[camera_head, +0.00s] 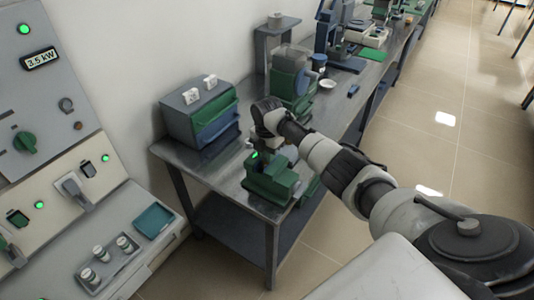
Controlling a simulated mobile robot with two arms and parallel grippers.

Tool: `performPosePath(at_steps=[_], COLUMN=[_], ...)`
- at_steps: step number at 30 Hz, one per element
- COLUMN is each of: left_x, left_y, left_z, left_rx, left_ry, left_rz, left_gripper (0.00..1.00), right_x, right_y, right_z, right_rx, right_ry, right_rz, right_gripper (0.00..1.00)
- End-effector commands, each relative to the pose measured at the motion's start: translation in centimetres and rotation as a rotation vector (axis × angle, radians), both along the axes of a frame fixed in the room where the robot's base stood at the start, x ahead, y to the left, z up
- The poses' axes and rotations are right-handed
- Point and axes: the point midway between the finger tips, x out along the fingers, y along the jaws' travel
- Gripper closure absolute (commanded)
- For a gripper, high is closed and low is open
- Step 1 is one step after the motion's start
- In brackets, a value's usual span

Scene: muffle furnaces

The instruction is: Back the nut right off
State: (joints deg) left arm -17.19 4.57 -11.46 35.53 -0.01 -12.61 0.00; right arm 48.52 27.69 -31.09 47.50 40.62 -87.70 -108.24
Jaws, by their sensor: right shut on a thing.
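A small green bench device (270,182) with a lit green lamp stands near the front corner of the metal table (215,175). My right arm reaches in from the lower right. Its gripper (264,143) points down at the top of the device. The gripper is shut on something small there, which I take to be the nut. The nut itself is hidden by the gripper and too small to make out. My left gripper is not in view.
A grey, green and blue box (200,112) stands behind on the table, against the wall. More green equipment (291,75) stands farther along. At the left are a control panel (45,80), a tray of small jars (108,262) and a teal tray (153,221).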

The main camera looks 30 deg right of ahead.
Motion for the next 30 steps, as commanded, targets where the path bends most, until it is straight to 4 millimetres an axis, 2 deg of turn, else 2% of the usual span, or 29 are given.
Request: performPosePath(at_steps=[2, 3, 7, 15, 19, 30], left_x=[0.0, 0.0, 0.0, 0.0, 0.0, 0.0], left_y=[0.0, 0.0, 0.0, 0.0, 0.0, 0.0], left_z=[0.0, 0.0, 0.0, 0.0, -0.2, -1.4], left_rx=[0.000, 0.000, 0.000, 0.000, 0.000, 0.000], left_ry=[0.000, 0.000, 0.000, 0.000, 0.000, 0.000], left_rz=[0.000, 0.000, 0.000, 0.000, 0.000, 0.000], left_gripper=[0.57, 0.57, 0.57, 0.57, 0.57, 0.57], right_x=[0.1, 0.1, 0.1, 0.0, 0.1, 0.1], right_y=[0.0, 0.0, 0.0, 0.0, -0.1, 0.0], right_z=[0.2, 0.2, 0.1, 0.1, 1.0, 7.9], right_rx=[0.001, 0.001, 0.000, -0.001, 0.000, -0.001], right_ry=[-0.005, -0.005, -0.003, -0.001, -0.003, -0.007], right_rz=[0.000, 0.000, -0.001, -0.001, -0.002, 0.000], right_gripper=[0.99, 0.69, 0.49, 0.49, 0.49, 0.49])
